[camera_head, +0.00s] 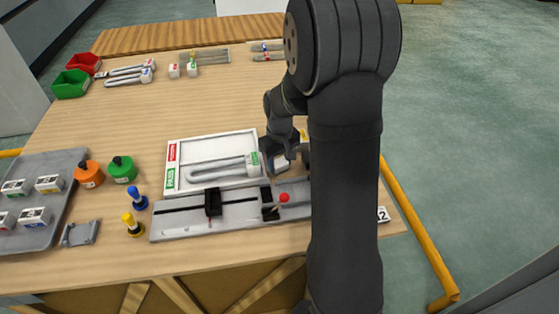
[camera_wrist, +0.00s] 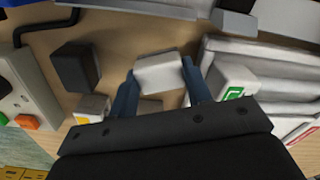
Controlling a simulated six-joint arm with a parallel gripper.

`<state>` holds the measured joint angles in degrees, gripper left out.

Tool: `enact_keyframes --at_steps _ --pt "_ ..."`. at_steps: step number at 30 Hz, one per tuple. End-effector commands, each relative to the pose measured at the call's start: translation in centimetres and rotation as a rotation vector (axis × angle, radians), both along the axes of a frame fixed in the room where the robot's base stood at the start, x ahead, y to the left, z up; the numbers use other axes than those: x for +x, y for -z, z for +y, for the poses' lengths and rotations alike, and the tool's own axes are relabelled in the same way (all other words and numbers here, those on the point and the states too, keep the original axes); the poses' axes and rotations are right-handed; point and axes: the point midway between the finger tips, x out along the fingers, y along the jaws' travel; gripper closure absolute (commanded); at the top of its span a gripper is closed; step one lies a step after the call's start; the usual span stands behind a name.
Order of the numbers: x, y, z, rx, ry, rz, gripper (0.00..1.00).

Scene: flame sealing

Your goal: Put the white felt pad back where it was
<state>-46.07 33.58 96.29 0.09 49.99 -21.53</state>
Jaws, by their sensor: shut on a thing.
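My gripper (camera_wrist: 160,85) is shut on a white block-like pad (camera_wrist: 160,70), which sits between its two blue fingertips in the wrist view. In the head view my gripper (camera_head: 284,153) is at the right end of the white tray, partly behind my own arm, and the pad (camera_head: 281,162) shows as a small pale patch there. Whether the pad touches the table is hard to tell.
The white tray (camera_head: 212,139) holds a U-shaped tube (camera_head: 215,172) with a green-labelled end block (camera_wrist: 233,80) close to my right finger. A grey rail fixture (camera_head: 180,222) lies in front. A box with coloured buttons (camera_wrist: 22,100) is at left.

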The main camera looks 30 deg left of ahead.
Motion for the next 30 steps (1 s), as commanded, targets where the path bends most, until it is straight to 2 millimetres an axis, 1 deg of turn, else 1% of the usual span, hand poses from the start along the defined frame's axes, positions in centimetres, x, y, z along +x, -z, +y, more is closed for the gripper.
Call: enact_keyframes --at_steps 5,8,9,10,18,21,23,26,30 --pt "0.0 -0.1 0.0 0.001 0.0 0.0 0.87" --pt "0.0 0.3 0.0 -0.001 0.0 0.0 0.87" --pt "0.0 0.3 0.0 0.0 0.0 0.0 0.51" --pt "0.0 0.3 0.0 0.0 0.0 0.0 0.46" --pt "0.0 0.2 0.0 0.0 0.0 0.0 0.46" --pt "0.0 -0.3 0.0 0.001 0.0 -0.002 0.46" --pt "0.1 -1.0 0.0 0.002 0.0 -0.002 0.46" --pt "0.1 -2.8 0.1 0.004 0.0 -0.004 0.46" --pt "0.1 -5.9 0.1 0.004 0.0 -0.004 0.46"
